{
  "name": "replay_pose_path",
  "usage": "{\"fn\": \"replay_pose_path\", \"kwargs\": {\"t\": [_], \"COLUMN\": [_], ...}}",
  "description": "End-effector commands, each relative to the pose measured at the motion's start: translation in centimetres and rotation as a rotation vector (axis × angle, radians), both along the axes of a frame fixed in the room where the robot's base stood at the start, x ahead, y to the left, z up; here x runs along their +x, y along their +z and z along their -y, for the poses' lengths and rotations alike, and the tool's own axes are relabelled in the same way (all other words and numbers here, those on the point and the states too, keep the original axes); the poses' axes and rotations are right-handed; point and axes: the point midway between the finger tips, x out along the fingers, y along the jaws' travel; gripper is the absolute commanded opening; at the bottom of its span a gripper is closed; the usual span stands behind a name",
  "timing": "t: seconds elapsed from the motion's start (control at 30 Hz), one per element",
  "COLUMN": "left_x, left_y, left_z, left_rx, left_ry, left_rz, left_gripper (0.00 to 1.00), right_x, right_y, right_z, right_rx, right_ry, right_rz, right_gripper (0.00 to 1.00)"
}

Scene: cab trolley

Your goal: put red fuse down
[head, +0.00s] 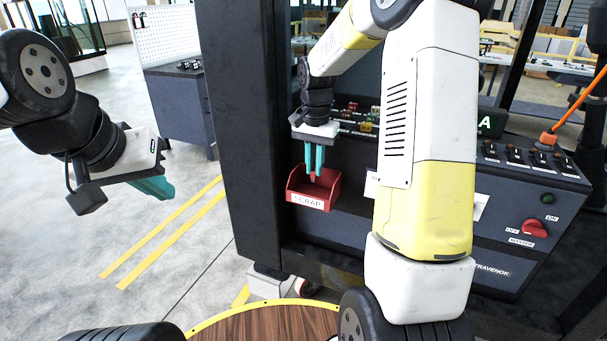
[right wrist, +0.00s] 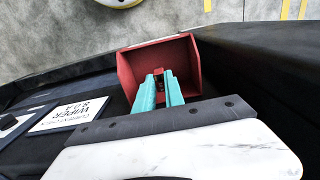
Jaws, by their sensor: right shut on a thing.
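My right gripper (head: 314,170) points down at the red scrap bin (head: 308,200), which carries a "SCRAP" label on its front. Its teal fingers are shut on a small red fuse, seen between the tips in the right wrist view (right wrist: 158,71). The fuse is mostly hidden by the fingers. The tips are at the mouth of the bin; the bin also shows in the right wrist view (right wrist: 189,53). I cannot tell how deep the fuse is. My left gripper (head: 155,188) hangs at the left over open floor, its fingers seen from the side.
The dark cab panel holds rows of coloured fuses (head: 366,127), black switches (head: 515,155) and a red master knob (head: 534,228). A dark post (head: 245,130) stands left of the bin. A label reading "WIPER" (right wrist: 69,115) is beside the bin.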

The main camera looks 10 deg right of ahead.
Motion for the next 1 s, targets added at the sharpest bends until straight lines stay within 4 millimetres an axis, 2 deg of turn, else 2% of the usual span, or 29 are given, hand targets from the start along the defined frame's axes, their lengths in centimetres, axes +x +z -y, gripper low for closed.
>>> {"fn": "replay_pose_path", "kwargs": {"t": [0.27,0.43,0.77,0.8,0.9,1.0], "left_x": [0.0,0.0,0.0,0.0,0.0,0.0], "left_y": [0.0,0.0,0.0,0.0,0.0,0.0], "left_z": [0.0,0.0,0.0,0.0,0.0,0.0], "left_rx": [0.000,0.000,0.000,0.000,0.000,0.000], "left_ry": [0.000,0.000,0.000,0.000,0.000,0.000], "left_rz": [0.000,-0.001,-0.001,-0.001,-0.001,-0.001], "left_gripper": [0.00,0.00,0.00,0.00,0.00,0.00], "right_x": [0.0,-0.1,0.0,0.0,0.0,0.0], "right_y": [-2.6,-5.0,-5.4,-5.5,-5.4,-5.4], "right_z": [0.1,0.1,0.0,0.0,0.0,0.1], "right_rx": [0.000,-0.001,-0.001,-0.001,-0.001,-0.001], "right_ry": [0.000,0.000,0.000,0.000,0.000,0.000], "right_rz": [-0.001,-0.002,0.001,0.001,0.001,0.001], "right_gripper": [0.00,0.00,0.00,0.15,0.35,0.35]}}
